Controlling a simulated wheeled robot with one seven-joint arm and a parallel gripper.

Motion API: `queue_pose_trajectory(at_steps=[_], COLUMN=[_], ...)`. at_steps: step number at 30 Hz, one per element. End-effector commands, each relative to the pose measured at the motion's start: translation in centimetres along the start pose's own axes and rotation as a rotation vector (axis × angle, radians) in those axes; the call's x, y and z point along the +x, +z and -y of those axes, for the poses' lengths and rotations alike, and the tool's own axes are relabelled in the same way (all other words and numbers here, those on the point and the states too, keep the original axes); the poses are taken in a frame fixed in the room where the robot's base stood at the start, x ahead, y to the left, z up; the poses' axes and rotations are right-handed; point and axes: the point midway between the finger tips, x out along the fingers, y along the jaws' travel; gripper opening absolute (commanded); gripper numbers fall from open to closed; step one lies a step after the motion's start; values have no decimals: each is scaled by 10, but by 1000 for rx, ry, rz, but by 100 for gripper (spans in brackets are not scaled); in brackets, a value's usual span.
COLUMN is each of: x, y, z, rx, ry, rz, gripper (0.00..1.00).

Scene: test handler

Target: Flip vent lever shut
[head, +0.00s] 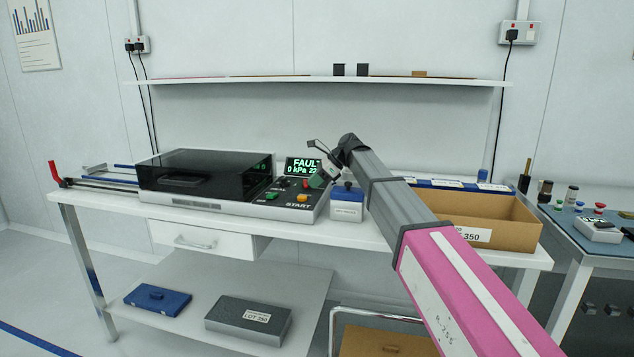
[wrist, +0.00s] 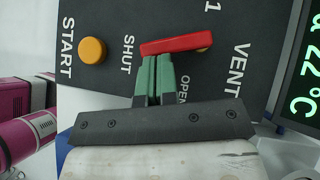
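The red vent lever (wrist: 178,44) shows in the wrist view on the dark panel (wrist: 105,85), between the labels SHUT, OPEN and VENT. It lies almost level across the picture, with a bit of orange at its right end. My gripper (wrist: 154,58) has its green-padded fingers together, with their tips right at the left part of the lever. I cannot tell whether they touch it. In the head view my gripper (head: 322,178) is over the right side of the test machine (head: 210,206), hiding part of the panel.
The orange START button (wrist: 92,50) is left of the lever in the wrist view. The display (head: 303,166) reads FAULT, partly hidden. Right of the machine are a small blue-lidded box (head: 347,205) and a cardboard box (head: 490,212). A shelf (head: 330,80) runs above.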

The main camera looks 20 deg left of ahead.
Motion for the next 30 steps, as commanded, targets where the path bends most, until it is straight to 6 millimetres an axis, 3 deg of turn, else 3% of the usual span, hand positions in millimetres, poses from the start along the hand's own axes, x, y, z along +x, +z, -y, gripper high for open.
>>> queue_pose_trajectory(at_steps=[9, 30], x=[7, 2], y=[7, 2], z=[-10, 6], rx=[156, 152], ry=[-158, -151], rz=[0, 0], gripper=[0, 0])
